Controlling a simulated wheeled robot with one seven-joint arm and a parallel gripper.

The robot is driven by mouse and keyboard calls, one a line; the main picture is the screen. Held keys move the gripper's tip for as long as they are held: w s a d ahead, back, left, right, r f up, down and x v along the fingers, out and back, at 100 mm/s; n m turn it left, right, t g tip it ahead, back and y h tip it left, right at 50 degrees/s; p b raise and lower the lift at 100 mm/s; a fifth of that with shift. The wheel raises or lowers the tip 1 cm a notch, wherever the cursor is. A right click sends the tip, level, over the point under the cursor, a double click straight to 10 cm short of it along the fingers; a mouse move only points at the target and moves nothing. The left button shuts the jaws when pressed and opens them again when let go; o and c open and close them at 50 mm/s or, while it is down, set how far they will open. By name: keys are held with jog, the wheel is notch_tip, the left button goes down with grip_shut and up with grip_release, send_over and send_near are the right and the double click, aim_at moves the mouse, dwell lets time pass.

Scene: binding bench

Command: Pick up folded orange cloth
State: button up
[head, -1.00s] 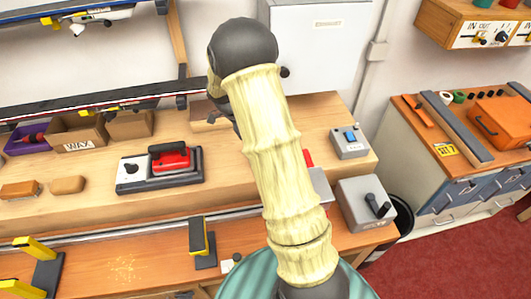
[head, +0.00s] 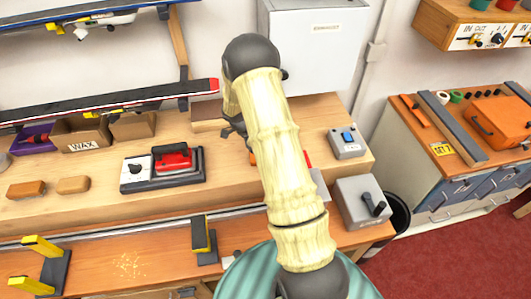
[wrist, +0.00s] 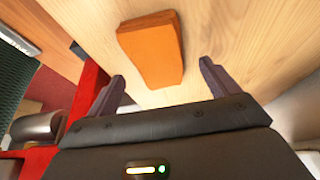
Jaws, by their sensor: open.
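The folded orange cloth (wrist: 152,46) lies flat on the pale wooden bench top in the wrist view. In the head view only a small orange edge (head: 253,158) shows beside my arm, which hides the rest. My gripper (wrist: 160,76) is open in the wrist view, with one finger to the left and one to the right. The cloth lies ahead of the fingertips, roughly between their lines, and nothing is held. In the head view my gripper (head: 234,130) is mostly hidden behind my sleeved arm.
A grey switch box (head: 347,143) and a grey box with a dark lever (head: 362,202) stand right. A red object (wrist: 92,88) is near the left finger. A ski (head: 120,100) hangs behind.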

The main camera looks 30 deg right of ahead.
jog(key=shift+x, duration=1.1)
jog(key=shift+c, duration=0.2)
jog(key=shift+a, duration=0.1)
jog(key=c, duration=1.1)
jog(key=shift+r, duration=0.1)
notch_tip(320, 180, up, 10)
jog(key=b, duration=0.2)
jog(key=shift+b, duration=0.4)
